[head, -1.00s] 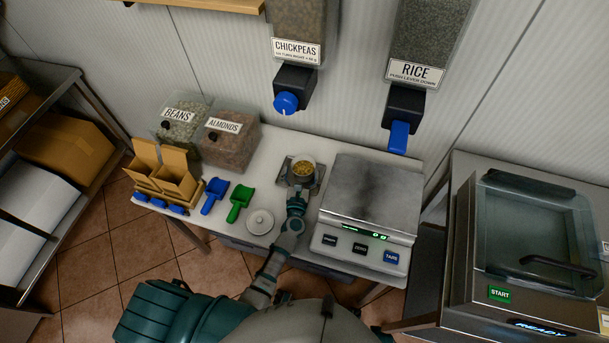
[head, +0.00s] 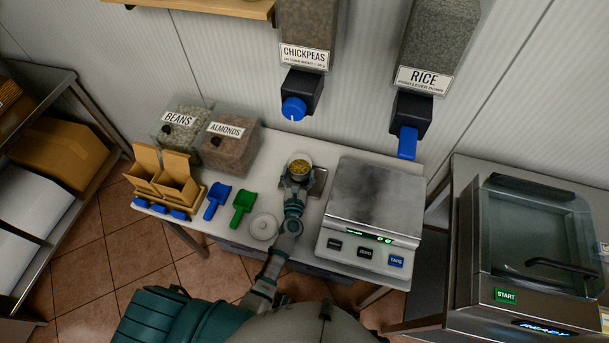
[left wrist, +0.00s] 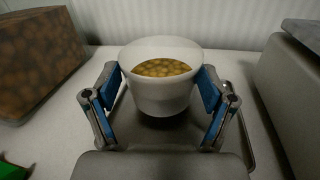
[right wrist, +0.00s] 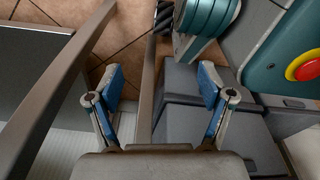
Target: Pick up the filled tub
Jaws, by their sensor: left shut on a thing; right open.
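The filled tub (head: 300,168) is a small white tub with yellow chickpeas in it. It stands over a small metal tray (head: 319,181) on the counter, below the chickpea dispenser. In the left wrist view the tub (left wrist: 160,98) is upright between my left gripper's blue finger pads (left wrist: 161,90), which are shut on its two sides. Whether its base touches the tray I cannot tell. My left gripper (head: 298,183) reaches it from the front. My right gripper (right wrist: 160,88) is open and empty, low beside a table frame, out of the head view.
A scale (head: 372,205) stands right of the tub. A round lid (head: 264,226), a green scoop (head: 242,207) and a blue scoop (head: 216,201) lie to the left. The chickpeas dispenser (head: 301,93) and rice dispenser (head: 411,112) hang above. A sealing machine (head: 530,240) stands at the right.

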